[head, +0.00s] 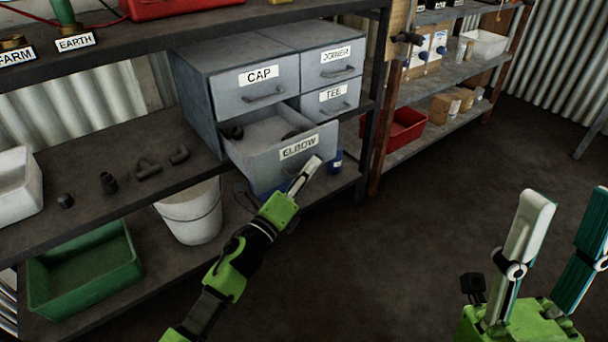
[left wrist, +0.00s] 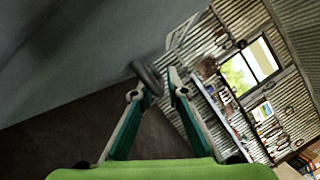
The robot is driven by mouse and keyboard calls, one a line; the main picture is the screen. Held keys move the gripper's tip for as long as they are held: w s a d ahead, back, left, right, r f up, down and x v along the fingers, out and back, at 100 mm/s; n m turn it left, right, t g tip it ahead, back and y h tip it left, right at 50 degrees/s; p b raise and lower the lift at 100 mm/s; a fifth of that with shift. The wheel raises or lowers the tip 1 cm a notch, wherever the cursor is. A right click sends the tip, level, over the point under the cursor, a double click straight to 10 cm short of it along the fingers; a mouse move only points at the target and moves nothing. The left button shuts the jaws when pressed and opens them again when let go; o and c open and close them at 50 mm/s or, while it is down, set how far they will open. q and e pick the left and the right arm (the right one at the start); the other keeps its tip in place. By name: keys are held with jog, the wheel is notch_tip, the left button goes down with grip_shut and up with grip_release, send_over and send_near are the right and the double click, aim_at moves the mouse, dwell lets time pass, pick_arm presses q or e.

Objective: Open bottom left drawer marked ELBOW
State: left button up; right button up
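The grey drawer marked ELBOW (head: 264,169), at the bottom left of the grey drawer cabinet (head: 228,64), is pulled out and its inside shows, with dark fittings in it. My left gripper (head: 310,162) is at the drawer's front, just below the label. In the left wrist view the dark curved handle (left wrist: 148,77) lies at the fingertips, close to the left finger, with a gap to the right finger. My left gripper (left wrist: 157,83) looks open there. My right gripper (head: 570,197) is open and empty at the lower right.
Drawers marked CAP (head: 262,91), CORNER and TEE are closed. Loose dark fittings (head: 148,169) lie on the shelf left of the cabinet. A white bucket (head: 192,212) and green bin (head: 86,268) stand below. The floor in front is clear.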

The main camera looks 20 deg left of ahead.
pick_arm(q)
jog(key=v, duration=1.2)
